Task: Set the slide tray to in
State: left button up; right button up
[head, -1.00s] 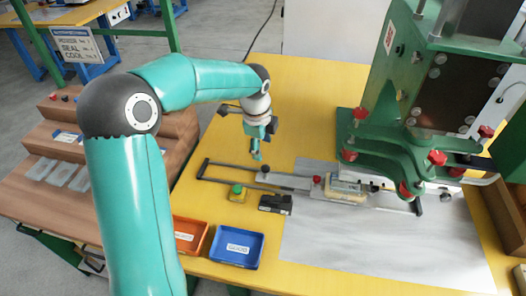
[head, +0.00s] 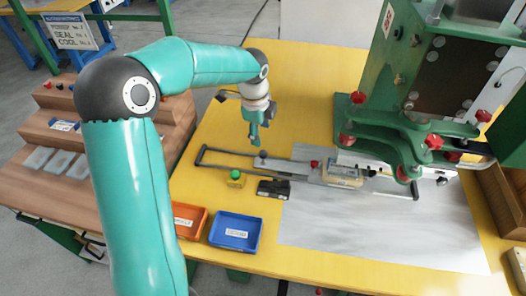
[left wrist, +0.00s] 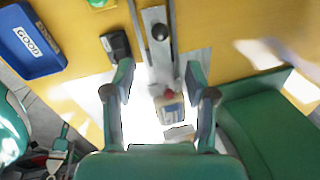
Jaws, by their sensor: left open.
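The slide tray (head: 308,174) is a grey metal plate on a dark rail frame (head: 235,168) lying across the yellow table. It has a black knob (head: 263,154) at its left end and a red knob (head: 314,163) farther right. A clear and tan part (head: 342,175) sits at its right, by the green press. My left gripper (head: 254,140) is open and empty, pointing down just above and beside the black knob. In the left wrist view the black knob (left wrist: 160,31) lies ahead of the open fingers (left wrist: 160,78), apart from them. My right gripper is not visible.
A green press (head: 405,130) with red knobs stands over the right end of the rails. A green button (head: 235,176), a black block (head: 273,189), an orange bin (head: 188,221) and a blue bin (head: 236,231) are in front. The table behind the rails is clear.

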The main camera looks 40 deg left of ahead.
aim_at(263, 152)
pick_arm(q)
jog(key=f, duration=0.3)
jog(key=w+f, duration=0.1)
jog(key=f, duration=0.3)
jog(key=w+a+f, duration=0.1)
jog(key=f, duration=0.3)
jog(key=shift+f, duration=0.2)
jog(key=shift+c, duration=0.2)
grip_shut()
jog(key=shift+d, duration=0.1)
